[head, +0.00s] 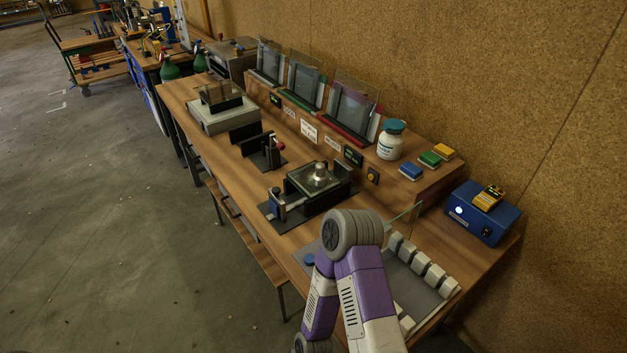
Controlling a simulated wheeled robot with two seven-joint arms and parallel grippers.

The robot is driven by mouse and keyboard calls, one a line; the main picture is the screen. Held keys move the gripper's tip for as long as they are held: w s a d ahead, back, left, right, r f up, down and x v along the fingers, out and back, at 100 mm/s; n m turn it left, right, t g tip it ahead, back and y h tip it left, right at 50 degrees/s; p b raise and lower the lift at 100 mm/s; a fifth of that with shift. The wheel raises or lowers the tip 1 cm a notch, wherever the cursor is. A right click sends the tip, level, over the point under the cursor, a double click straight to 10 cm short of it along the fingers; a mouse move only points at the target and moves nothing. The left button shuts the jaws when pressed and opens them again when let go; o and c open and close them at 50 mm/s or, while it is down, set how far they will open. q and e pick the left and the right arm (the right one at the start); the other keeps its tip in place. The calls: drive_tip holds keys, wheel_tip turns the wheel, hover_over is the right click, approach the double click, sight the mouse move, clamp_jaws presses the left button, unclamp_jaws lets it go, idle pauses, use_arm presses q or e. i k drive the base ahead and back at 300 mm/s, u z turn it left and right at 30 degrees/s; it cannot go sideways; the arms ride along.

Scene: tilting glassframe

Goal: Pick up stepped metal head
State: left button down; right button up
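A small silvery stepped metal head (320,171) stands upright on top of a dark square fixture (312,184) with a glassy plate, near the middle of the bench. No gripper is around it. A purple and grey arm of mine rises from the bottom of the head view, its rounded grey joint in front of the bench, nearer than the fixture. Neither of my grippers shows in this view.
The wooden bench (217,158) carries a grey machine (217,112), a black bracket (265,150) and a tray of white blocks (417,285). On the raised shelf are framed glass panels (353,107) and a white jar (391,142). A blue box (482,213) is right.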

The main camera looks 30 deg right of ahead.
sight(319, 176)
drive_tip(key=u, duration=0.8)
drive_tip(key=i, duration=2.25)
drive_tip(key=z, duration=3.35)
